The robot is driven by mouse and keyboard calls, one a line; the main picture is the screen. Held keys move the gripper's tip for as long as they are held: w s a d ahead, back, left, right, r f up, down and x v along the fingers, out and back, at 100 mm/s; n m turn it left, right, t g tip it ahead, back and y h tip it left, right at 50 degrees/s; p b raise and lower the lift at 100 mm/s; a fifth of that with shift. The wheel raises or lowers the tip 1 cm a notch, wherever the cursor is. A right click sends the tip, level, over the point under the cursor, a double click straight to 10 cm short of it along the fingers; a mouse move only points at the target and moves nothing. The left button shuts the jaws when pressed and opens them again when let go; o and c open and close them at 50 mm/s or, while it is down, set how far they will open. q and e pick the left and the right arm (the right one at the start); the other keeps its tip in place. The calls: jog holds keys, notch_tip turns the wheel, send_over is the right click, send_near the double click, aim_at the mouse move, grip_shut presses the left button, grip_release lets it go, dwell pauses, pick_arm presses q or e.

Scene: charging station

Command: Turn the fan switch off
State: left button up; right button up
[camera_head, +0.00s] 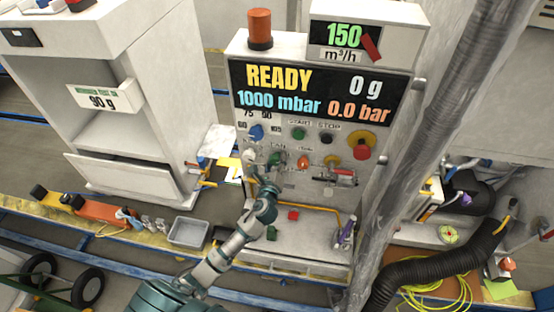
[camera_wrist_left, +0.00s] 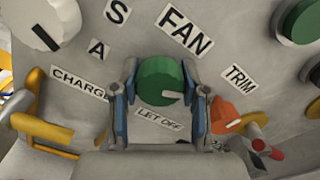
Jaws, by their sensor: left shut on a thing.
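The fan switch is a green round knob (camera_wrist_left: 160,78) below the FAN label (camera_wrist_left: 185,30) in the left wrist view. A white mark on its face points to the right and slightly down in that view. My left gripper (camera_wrist_left: 158,100) has its two blue-padded fingers on either side of the knob and is shut on it. My right gripper is not in view.
A white knob (camera_wrist_left: 47,22), an orange knob (camera_wrist_left: 223,114) and yellow handles surround the fan switch. In the head view, a red emergency button (camera_head: 362,150) sits at the panel's right. A grey hose (camera_head: 440,130) runs down beside the station. A grey tray (camera_head: 188,232) lies left.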

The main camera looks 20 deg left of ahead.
pick_arm(q)
jog(key=n, duration=0.6)
jog(key=shift+n, duration=0.3)
jog(key=n, duration=0.4)
jog(key=shift+f, duration=0.1)
jog(key=shift+f+n, duration=0.1)
jog(key=shift+n, duration=1.2)
jog(key=shift+f, duration=0.1)
jog(key=o, duration=1)
jog(key=shift+c, duration=0.2)
jog(key=shift+o, duration=0.9)
jog(key=shift+a, duration=0.1)
jog(key=v, duration=1.2)
